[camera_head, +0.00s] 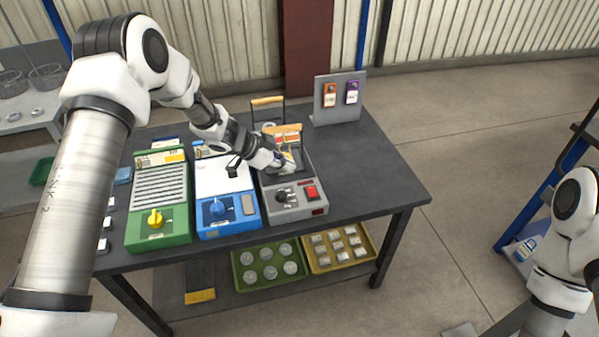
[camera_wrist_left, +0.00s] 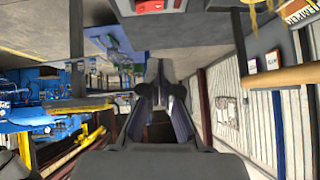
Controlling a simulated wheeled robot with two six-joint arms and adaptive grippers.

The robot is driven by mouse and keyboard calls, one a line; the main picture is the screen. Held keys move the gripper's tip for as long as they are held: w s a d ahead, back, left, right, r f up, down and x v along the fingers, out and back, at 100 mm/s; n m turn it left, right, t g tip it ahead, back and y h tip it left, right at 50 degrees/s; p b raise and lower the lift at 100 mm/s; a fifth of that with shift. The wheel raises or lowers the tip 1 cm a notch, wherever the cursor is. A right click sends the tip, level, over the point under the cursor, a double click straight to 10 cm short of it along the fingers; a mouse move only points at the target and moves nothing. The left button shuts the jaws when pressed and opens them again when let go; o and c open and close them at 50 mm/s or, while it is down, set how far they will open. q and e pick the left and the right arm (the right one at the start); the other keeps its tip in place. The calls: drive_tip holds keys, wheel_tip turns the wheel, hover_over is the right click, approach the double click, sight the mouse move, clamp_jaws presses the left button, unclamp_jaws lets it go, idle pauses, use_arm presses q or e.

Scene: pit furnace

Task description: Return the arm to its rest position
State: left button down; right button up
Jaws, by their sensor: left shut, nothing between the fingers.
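My left arm comes in from the left over the dark table (camera_head: 365,150). My left gripper (camera_head: 288,165) is shut and empty, low over the grey furnace unit (camera_head: 300,205) with its red switch and black knob. In the left wrist view the fingers (camera_wrist_left: 160,100) also show, with nothing between them. A wooden-topped handle (camera_head: 267,101) stands behind the grey unit; a wooden bar also shows at the right of the wrist view (camera_wrist_left: 285,77). My right arm shows at the right edge; its gripper is out of view.
A blue unit (camera_head: 228,200) and a green unit (camera_head: 158,205) stand left of the grey one. A grey panel (camera_head: 341,98) holds an orange and a purple tag. Green (camera_head: 268,283) and yellow (camera_head: 370,240) trays sit on the lower shelf. The table's right part is clear.

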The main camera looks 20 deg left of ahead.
use_arm(q)
drive_tip(key=shift+s+a+r, duration=0.3)
drive_tip(key=shift+a+r, duration=0.3)
drive_tip(key=shift+a, duration=0.2)
drive_tip(key=shift+d, duration=0.1)
